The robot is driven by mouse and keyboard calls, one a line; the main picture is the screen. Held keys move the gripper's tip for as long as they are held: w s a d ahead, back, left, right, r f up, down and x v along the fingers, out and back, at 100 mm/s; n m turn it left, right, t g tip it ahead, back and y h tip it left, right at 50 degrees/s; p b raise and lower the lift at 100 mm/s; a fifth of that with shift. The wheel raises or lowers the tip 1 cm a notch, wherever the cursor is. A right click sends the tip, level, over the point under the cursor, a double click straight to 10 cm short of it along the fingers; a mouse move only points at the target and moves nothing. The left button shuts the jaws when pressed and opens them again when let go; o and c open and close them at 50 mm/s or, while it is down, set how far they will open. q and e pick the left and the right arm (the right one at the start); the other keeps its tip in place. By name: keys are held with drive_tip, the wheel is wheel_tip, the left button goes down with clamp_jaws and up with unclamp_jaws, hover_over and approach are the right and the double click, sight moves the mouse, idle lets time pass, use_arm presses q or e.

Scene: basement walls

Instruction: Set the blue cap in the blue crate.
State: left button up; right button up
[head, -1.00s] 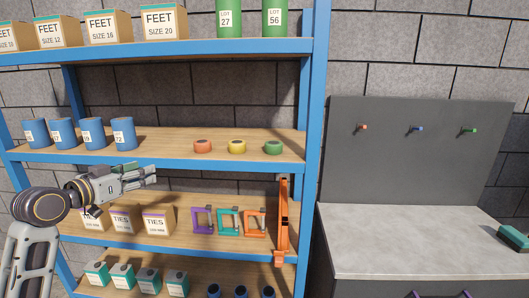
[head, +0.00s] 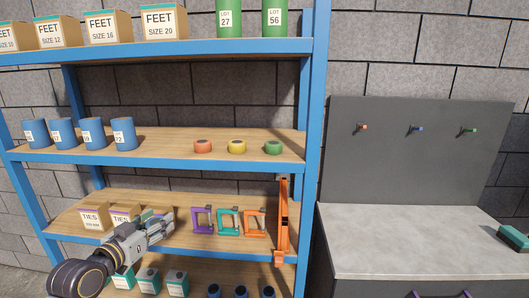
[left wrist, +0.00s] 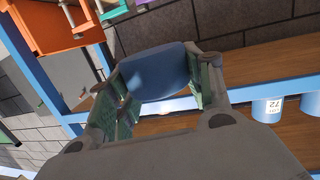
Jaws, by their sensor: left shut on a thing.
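My left gripper (head: 160,230) is in front of the lower-middle shelf, level with the boxes marked TIES. In the left wrist view, the gripper (left wrist: 158,85) is shut on a smooth, rounded blue thing (left wrist: 155,72), which looks like the blue cap. It sits between the two fingers. In the head view I cannot make out the held thing. I see no blue crate in either current view. My right gripper is not in view.
Blue-framed shelves (head: 230,163) hold blue tins (head: 124,134), tape rolls (head: 237,147), clamps (head: 228,221) and TIES boxes (head: 94,218). An upright orange tool (head: 283,220) stands at the shelf's right end. A grey worktop (head: 410,240) to the right has bare room.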

use_arm(q)
drive_tip(key=s+d+f+n+y, duration=0.1)
drive_tip(key=s+d+f, duration=0.1)
drive_tip(key=f, duration=0.6)
drive_tip(key=s+d+f+y, duration=0.1)
drive_tip(key=s+d+f, duration=0.2)
drive_tip(key=f, duration=0.6)
drive_tip(key=s+d+f+n+y, duration=0.1)
drive_tip(key=s+d+f, duration=0.2)
drive_tip(key=f, duration=0.5)
drive_tip(key=shift+d+f+n+t+y, duration=0.25)
drive_tip(key=shift+d+n+t+y, duration=0.05)
drive_tip(key=shift+d, duration=0.05)
drive_tip(key=shift+d+r, duration=0.1)
drive_tip(key=shift+r, duration=0.1)
drive_tip(key=d+r+m+g+h, duration=0.2)
drive_tip(key=d+r+m+h, duration=0.2)
drive_tip(key=d+r, duration=0.3)
drive_tip(key=d+r+m+g+h, duration=0.2)
drive_tip(key=d+r+m+h, duration=0.2)
drive_tip(key=r, duration=1)
drive_tip(key=s+d+h, duration=0.1)
drive_tip(key=d+h, duration=0.1)
drive_tip(key=d, duration=0.1)
drive_tip(key=shift+d+r, duration=0.15)
drive_tip(key=shift+d, duration=0.25)
